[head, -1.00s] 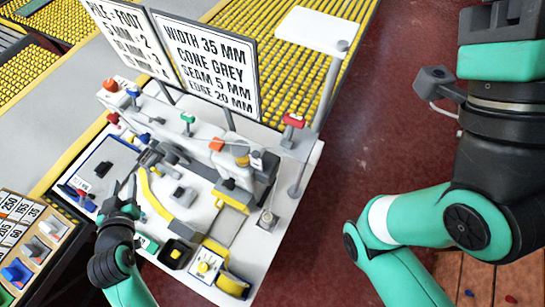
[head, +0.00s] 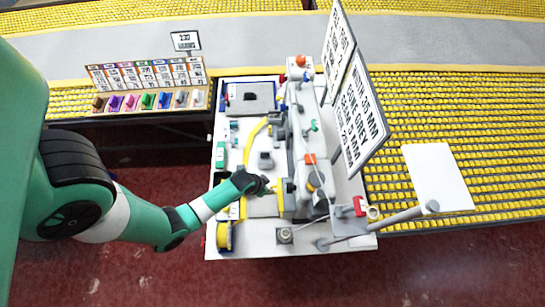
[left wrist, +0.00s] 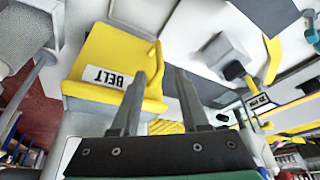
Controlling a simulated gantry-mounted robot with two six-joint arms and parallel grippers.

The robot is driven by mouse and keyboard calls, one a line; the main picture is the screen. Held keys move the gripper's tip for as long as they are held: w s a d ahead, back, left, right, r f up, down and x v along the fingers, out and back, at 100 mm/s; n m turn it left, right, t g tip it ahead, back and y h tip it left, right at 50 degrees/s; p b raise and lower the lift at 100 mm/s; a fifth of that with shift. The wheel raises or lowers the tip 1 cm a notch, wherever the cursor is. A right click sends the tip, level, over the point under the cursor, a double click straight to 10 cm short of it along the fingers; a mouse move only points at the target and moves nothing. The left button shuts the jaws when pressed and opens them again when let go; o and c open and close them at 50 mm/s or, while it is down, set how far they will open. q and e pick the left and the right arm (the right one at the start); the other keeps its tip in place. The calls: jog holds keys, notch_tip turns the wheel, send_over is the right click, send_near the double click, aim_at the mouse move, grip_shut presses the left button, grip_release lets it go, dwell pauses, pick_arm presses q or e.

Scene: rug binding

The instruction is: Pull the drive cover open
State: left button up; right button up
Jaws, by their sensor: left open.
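A yellow cover with a white BELT label (left wrist: 101,77), upside down in the left wrist view, fills the upper left there. It looks closed. My left gripper (head: 268,184) is open in the head view, over the white worktable by the machine's lower end. Its two grey fingers (left wrist: 160,95) show in the left wrist view, in front of the cover's right side. I see nothing between them and cannot tell whether they touch the cover. In the head view I cannot surely pick the cover out near my gripper. My right gripper is not in view.
The white machine body (head: 304,150) rises right of my gripper. Two sign boards (head: 362,118) and a white panel on a post (head: 437,177) stand further right. A rack of coloured pieces (head: 150,85) stands at the upper left. Red floor (head: 130,270) lies below the worktable.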

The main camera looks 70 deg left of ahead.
aim_at(272, 187)
pick_arm(q)
jog(key=b+x, duration=0.2)
jog(key=x, duration=0.3)
jog(key=shift+b, duration=0.3)
jog(key=shift+w+f, duration=0.25)
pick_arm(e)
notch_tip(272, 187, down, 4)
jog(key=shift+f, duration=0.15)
pick_arm(q)
grip_shut()
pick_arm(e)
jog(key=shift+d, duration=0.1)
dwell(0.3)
